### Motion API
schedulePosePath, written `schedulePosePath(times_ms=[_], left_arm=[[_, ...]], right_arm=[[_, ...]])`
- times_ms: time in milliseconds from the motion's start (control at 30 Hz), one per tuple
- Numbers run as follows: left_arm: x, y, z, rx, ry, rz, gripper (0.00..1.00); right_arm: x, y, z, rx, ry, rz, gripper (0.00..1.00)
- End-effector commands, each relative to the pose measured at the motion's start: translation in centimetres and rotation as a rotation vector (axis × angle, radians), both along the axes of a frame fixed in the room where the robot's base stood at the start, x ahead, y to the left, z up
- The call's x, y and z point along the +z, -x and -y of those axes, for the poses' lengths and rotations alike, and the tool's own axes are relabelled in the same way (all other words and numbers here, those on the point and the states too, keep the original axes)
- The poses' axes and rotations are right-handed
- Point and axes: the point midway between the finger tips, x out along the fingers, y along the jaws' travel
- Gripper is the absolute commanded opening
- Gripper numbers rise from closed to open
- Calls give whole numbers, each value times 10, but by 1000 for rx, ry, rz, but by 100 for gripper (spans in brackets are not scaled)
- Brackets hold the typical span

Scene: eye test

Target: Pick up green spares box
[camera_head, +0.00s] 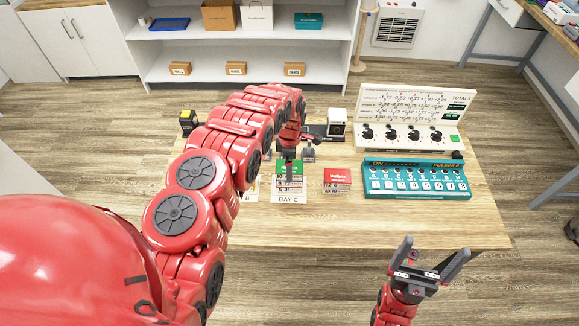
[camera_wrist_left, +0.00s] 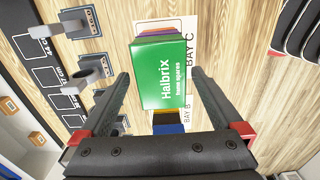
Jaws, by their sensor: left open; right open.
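My left gripper (camera_wrist_left: 161,76) is open above the box. Its fingers appear to either side of it, with gaps. I cannot tell whether the fingertips reach down beside it. In the head view my left arm partly hides the gripper and the neighbouring bays. My right gripper (camera_head: 436,249) is open and empty, off the table's front edge at lower right.
A red box (camera_head: 337,183) stands right of the green one. A teal button unit (camera_head: 415,190) and a white dial panel (camera_head: 408,145) stand farther right. A blue and yellow item (camera_wrist_left: 168,127) is near the BAY B label. The table's front strip is clear.

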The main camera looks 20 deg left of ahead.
Motion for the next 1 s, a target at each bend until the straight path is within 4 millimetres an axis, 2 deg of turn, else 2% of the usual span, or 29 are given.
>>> schedulePosePath(times_ms=[200, 500, 900, 967, 1000], left_arm=[[-14, 1, 0, 1, 1, -2, 100], [-15, 1, 0, 1, 0, -2, 98], [-15, 1, 0, 1, 0, -2, 26], [-15, 1, 0, 1, 0, -2, 15], [-15, 1, 0, 1, 0, -2, 14]], right_arm=[[6, 0, 0, 0, 0, 0, 100], [6, 0, 0, 0, 0, 0, 100], [6, 0, 0, 0, 0, 0, 100], [6, 0, 0, 0, 0, 0, 100], [6, 0, 0, 0, 0, -1, 100]])
